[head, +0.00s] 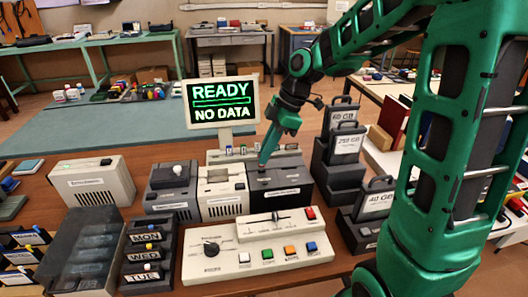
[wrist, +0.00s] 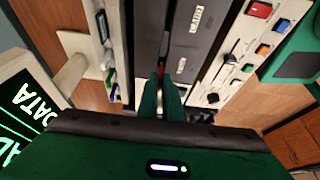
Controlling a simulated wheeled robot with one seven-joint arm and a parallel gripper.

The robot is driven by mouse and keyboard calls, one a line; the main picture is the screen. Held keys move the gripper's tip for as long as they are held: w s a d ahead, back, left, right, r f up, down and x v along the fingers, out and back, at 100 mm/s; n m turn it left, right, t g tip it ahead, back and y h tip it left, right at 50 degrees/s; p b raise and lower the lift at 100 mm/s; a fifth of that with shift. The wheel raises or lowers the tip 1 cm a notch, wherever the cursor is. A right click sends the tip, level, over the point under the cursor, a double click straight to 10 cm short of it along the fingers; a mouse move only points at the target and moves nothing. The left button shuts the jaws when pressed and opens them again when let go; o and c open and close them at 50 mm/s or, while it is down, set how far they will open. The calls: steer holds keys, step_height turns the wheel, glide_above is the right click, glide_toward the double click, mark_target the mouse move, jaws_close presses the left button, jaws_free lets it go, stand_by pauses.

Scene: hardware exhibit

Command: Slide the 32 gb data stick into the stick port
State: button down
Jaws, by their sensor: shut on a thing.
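My gripper (head: 264,160) points down at the top of a dark grey machine (head: 288,178) in the middle of the bench. In the wrist view the green fingers (wrist: 165,96) are close together over the dark machine top (wrist: 150,25). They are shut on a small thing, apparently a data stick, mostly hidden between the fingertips. Its label cannot be read, and I cannot tell whether it is inside a slot. The stick port itself is not clearly visible under the fingers. Other small coloured sticks (head: 243,149) stand in a pale rack behind the machine.
A monitor (head: 221,105) behind reads "READY" and "NO DATA". A pale control panel (head: 225,262) with a slider and buttons stands in front. Large labelled GB cartridges (head: 346,143) stand to the right. A pale machine (head: 222,192) stands close on the left.

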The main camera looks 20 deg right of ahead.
steer(key=shift+f, duration=0.15)
steer(key=shift+f, duration=1.1)
steer(key=c, duration=1.8)
jaws_free()
steer(key=shift+c, duration=0.2)
steer(key=shift+r, duration=0.1)
step_height(320, 180, up, 8)
steer(key=shift+s, duration=0.1)
